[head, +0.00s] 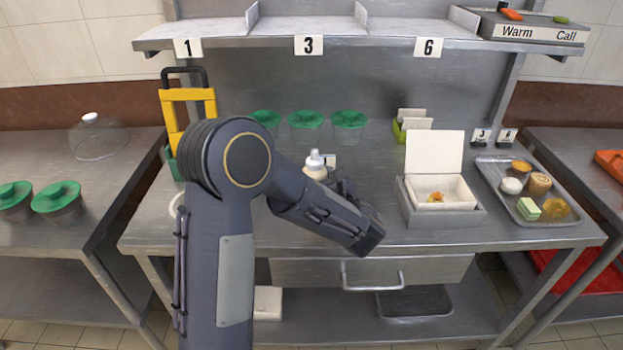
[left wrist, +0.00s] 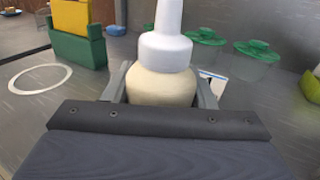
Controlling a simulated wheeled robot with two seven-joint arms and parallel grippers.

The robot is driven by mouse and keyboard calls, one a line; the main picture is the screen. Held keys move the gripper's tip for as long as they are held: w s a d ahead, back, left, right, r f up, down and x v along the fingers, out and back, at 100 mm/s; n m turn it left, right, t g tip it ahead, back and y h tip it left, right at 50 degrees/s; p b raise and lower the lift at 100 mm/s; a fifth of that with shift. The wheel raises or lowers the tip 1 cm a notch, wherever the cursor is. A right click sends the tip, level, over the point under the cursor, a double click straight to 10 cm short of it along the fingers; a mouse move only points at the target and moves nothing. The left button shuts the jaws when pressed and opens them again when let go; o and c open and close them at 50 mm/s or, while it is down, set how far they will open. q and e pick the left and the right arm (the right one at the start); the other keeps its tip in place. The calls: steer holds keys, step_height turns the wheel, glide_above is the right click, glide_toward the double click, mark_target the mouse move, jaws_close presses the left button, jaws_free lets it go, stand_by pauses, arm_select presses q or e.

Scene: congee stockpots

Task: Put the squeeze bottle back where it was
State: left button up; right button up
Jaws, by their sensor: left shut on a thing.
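The squeeze bottle (head: 315,166) has a white nozzle and cap over a cream-coloured body. In the left wrist view the squeeze bottle (left wrist: 163,60) stands upright between the fingers. My left gripper (left wrist: 163,90) is shut on it; in the head view the forearm and wrist cover most of the gripper and the bottle's lower part. I cannot tell whether the bottle's base touches the table. A white ring (left wrist: 40,78) is marked on the table to the left of the bottle in the wrist view; in the head view my arm mostly hides it. My right gripper is not in view.
Several green-lidded containers (head: 306,120) stand behind the bottle. A yellow and green caddy (head: 187,105) is at the back left. An open white box in a grey tray (head: 440,215) and a metal tray of food items (head: 527,216) are to the right. A shelf (head: 310,28) runs above.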

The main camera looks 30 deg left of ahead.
arm_select(q)
steer(key=shift+f, duration=0.55)
steer(key=shift+f, duration=0.15)
steer(key=o, duration=0.7)
